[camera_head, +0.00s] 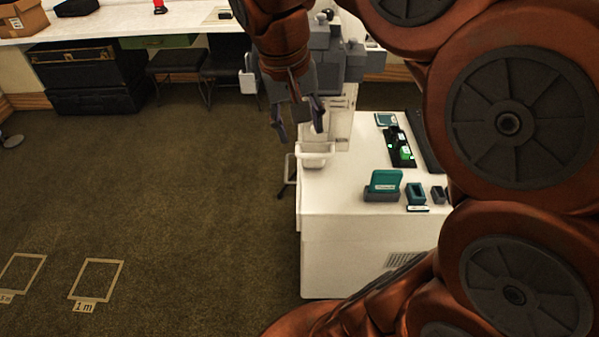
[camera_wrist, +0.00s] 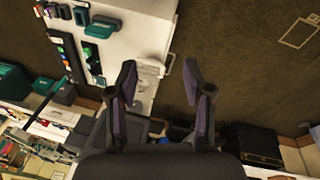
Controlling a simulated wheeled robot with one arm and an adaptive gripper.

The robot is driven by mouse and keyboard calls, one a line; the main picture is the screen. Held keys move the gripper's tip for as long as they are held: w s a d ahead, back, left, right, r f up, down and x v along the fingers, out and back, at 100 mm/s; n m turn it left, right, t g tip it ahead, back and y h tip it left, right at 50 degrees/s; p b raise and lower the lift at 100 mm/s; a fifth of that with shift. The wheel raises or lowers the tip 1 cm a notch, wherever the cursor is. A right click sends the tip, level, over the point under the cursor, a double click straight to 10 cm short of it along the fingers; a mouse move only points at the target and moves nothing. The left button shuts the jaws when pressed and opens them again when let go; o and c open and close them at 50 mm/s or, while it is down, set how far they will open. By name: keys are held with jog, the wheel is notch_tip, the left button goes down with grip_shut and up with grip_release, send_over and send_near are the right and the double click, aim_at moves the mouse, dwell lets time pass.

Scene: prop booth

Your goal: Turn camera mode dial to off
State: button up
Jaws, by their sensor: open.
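My gripper (camera_head: 298,119) hangs open and empty in the head view, high near the left back corner of the white cabinet. Its two dark fingers also show apart in the wrist view (camera_wrist: 160,78), with nothing between them. A grey boxy apparatus (camera_head: 326,62) stands behind my gripper and may be the camera; my gripper and arm cover part of it. I cannot make out a mode dial in either view. I see no contact between the fingers and anything.
The white cabinet (camera_head: 335,255) carries a white tray (camera_head: 316,150), a teal card in a holder (camera_head: 385,181), small teal and grey blocks, and a black strip with green lights. Black cases (camera_head: 95,90) stand under the back counter.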

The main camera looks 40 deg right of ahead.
jog(key=s+a+f+n, duration=0.1)
jog(key=s+a+f, duration=0.2)
jog(key=s+f, duration=0.1)
jog(key=shift+a+f+n+g+y+b, duration=0.2)
jog(key=shift+f+n+g+y+b, duration=0.15)
jog(key=shift+f, duration=0.5)
jog(key=shift+s, duration=0.15)
jog(key=s+a+f+n+g+y, duration=0.1)
jog(key=s+a+f+n, duration=0.2)
jog(key=s+a+f, duration=0.3)
jog(key=s+f, duration=0.4)
jog(key=f, duration=0.1)
jog(key=shift+s+a+f+y, duration=0.15)
jog(key=shift+s+a+y, duration=0.1)
jog(key=shift+s+y, duration=0.1)
jog(key=shift+g, duration=0.25)
jog(key=shift+c, duration=0.4)
jog(key=shift+c, duration=0.5)
jog(key=shift+d, duration=0.15)
